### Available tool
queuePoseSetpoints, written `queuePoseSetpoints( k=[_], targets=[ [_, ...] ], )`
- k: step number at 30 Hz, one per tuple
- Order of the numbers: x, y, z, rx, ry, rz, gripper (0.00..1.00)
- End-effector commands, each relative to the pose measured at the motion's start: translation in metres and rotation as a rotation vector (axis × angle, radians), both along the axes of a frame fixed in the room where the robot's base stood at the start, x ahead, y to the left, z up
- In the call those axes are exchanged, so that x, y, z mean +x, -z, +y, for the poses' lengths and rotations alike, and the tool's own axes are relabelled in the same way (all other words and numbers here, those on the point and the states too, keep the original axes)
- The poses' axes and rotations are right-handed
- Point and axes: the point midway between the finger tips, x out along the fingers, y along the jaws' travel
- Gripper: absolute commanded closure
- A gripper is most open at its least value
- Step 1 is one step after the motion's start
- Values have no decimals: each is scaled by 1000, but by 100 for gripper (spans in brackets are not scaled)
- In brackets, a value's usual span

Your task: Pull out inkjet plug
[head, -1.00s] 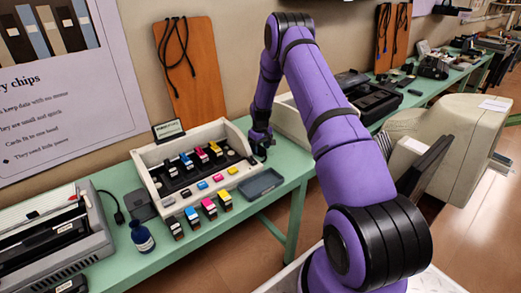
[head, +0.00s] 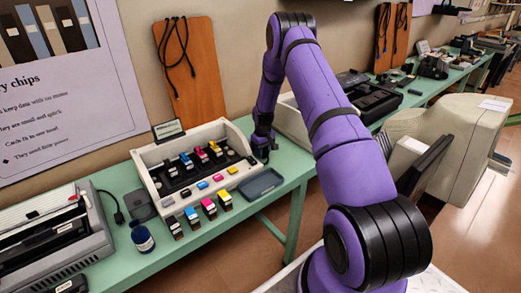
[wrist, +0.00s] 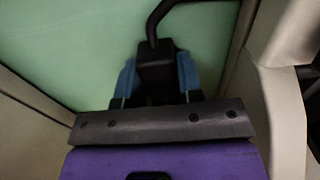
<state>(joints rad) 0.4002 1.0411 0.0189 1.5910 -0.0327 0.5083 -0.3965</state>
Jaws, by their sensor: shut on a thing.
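My gripper (wrist: 158,85) has blue-padded fingers, one on each side of a black plug (wrist: 157,68), and is shut on it. A black cord (wrist: 165,14) leaves the plug's far end and bends to the right in the wrist view. The plug's near end is hidden by my gripper, and no socket shows. In the head view my gripper (head: 263,152) is at the right end of the cream inkjet printer (head: 143,160), low over the green table. The plug is too small to make out there.
Colored ink cartridges (head: 209,208) stand in front of the printer on the green table (head: 285,178). A grey tray (head: 261,185) lies just below my gripper. A small blue bottle (head: 142,238) is at the front left. A beige box-like device (head: 290,118) stands behind my arm.

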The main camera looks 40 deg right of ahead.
Motion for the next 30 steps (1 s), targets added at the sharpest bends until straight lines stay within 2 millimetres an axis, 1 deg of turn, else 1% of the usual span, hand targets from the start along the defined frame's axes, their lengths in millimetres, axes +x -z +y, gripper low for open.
queuePoseSetpoints(
  k=[1,4,13,14,15,17,26,30],
  targets=[
    [-8,0,-1,1,2,3,100],
    [-16,0,-1,1,2,3,100],
    [-19,0,-1,1,1,7,100],
    [-19,0,-1,1,1,7,61],
    [-19,1,-1,2,1,8,52],
    [-19,0,-1,1,1,7,40],
    [-17,-1,-1,0,0,3,40],
    [-17,-13,-1,0,0,1,40]
  ],
)
